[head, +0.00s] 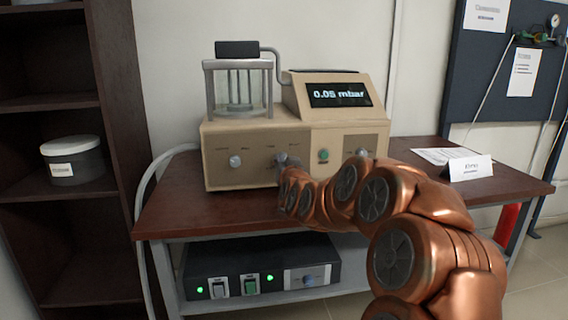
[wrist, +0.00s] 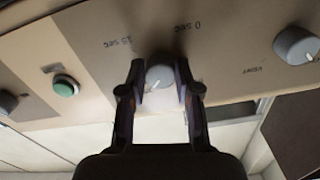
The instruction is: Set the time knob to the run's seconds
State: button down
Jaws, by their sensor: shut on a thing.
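The time knob (wrist: 159,74) is a grey round knob on the beige panel, with "15 sec" and "0 sec" printed above it in the wrist view. A white pointer line shows on its face. My gripper (wrist: 160,88) has its two dark fingers closed on either side of this knob. In the head view, my copper arm reaches across to the machine (head: 257,152), and my gripper (head: 287,162) is at the second knob from the left, largely covering it. The display (head: 338,95) reads 0.05 mbar.
A vent knob (wrist: 297,45) and a green button (wrist: 66,86) flank the held knob. The panel's far knob (head: 362,153) is on the right. A glass chamber (head: 240,87) stands on top. A black box (head: 262,268) with green lights sits on the lower shelf.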

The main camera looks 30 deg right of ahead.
jog(key=c, duration=0.8)
grip_release()
jog(key=shift+s, duration=0.1)
jog(key=v, duration=1.1)
jog(key=shift+s+a, duration=0.15)
jog(key=shift+s, duration=0.25)
